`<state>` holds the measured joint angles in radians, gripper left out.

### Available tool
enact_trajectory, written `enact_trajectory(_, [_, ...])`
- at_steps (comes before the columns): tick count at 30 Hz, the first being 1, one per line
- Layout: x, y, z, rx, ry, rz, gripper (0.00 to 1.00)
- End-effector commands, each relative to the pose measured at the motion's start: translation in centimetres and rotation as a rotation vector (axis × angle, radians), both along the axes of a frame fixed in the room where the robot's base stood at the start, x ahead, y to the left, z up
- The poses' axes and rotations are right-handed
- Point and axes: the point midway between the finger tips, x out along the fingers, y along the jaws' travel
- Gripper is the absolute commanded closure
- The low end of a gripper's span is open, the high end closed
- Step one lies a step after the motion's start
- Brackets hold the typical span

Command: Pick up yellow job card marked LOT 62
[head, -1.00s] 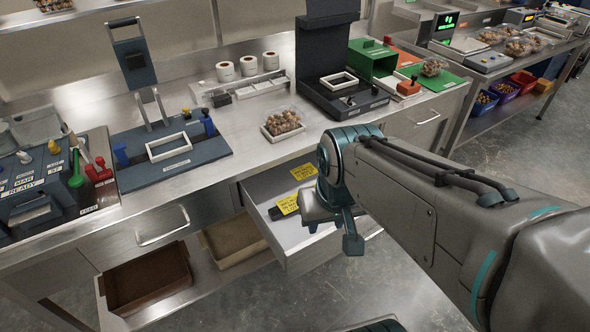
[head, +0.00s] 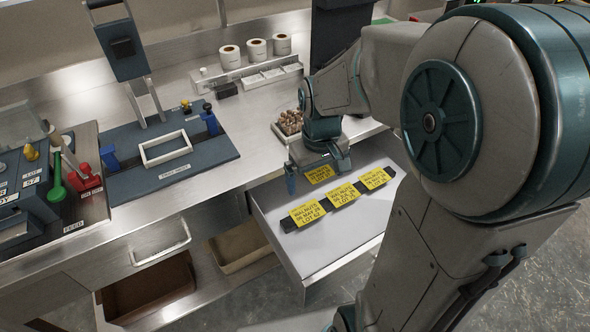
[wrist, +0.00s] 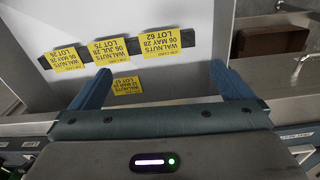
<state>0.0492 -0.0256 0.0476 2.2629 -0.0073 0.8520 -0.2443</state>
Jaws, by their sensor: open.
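The yellow card marked LOT 62 (head: 306,213) is the left one of three cards on a dark strip in the open drawer. In the wrist view the LOT 62 card (wrist: 167,41) is the right one, its text upside down. My gripper (head: 317,179) is open and empty above the drawer, behind the row of cards in the head view.
The strip also bears a middle card marked LOT 75 (wrist: 104,49) and another yellow card (wrist: 66,60). A separate yellow card (wrist: 127,87) lies between my fingers in the wrist view. The drawer's front floor (head: 335,240) is bare. The counter edge is close behind my gripper.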

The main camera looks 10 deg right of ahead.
Motion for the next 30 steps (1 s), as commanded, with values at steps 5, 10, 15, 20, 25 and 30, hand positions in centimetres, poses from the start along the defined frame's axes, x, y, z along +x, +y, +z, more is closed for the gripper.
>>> enact_trajectory(5, [2.1, -0.2, -2.7, 0.004, 0.043, 0.054, 0.0])
enact_trajectory(10, [2.5, -0.3, -4.4, 0.005, 0.056, 0.069, 0.0])
enact_trajectory(15, [2.4, -0.3, -7.7, 0.005, 0.059, 0.067, 0.0])
enact_trajectory(20, [2.4, -0.3, -10.5, 0.005, 0.056, 0.067, 0.0])
enact_trajectory(25, [2.4, -0.3, -11.8, 0.005, 0.055, 0.067, 0.0])
enact_trajectory(30, [2.1, -0.3, -13.5, 0.005, 0.056, 0.068, 0.0])
